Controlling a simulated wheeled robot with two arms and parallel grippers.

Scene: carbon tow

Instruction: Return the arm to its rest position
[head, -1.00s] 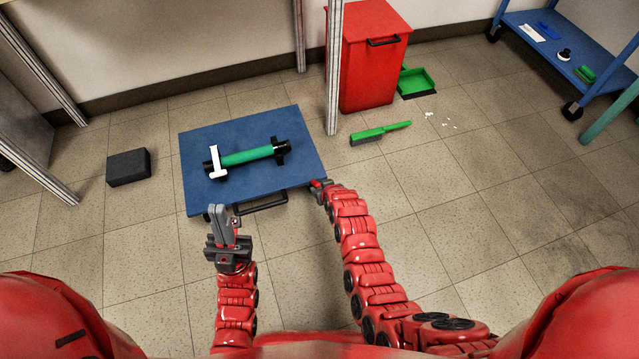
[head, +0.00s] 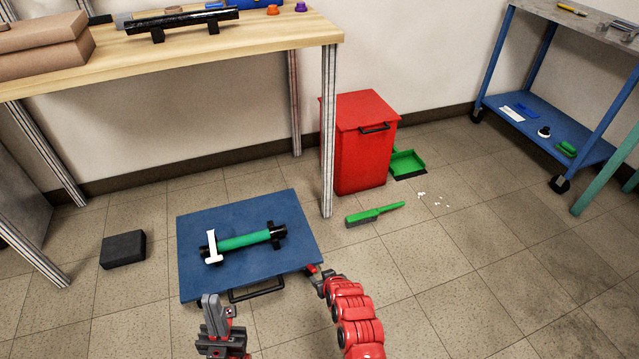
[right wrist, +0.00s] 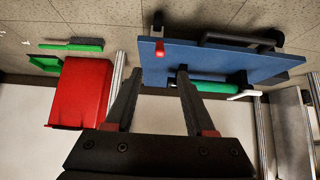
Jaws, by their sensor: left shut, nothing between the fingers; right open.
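My left gripper (head: 212,305) is at the bottom of the head view, in front of the low blue platform (head: 200,275). Its fingers are together and empty. My right gripper (head: 313,271) is small at the platform's front right corner; I cannot tell whether it touches. In the right wrist view, my right gripper (right wrist: 158,74) has its fingers apart with nothing between them. The blue platform (right wrist: 215,62) is beyond them there. The right arm reaches in from the bottom of the head view.
A green roll (head: 243,241) with a white piece lies on the platform. A black block (head: 123,250) is left on the floor. A red bin (head: 362,150), green brush (head: 375,214) and dustpan (head: 408,163) are right of it. A wooden workbench (head: 290,32) stands behind.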

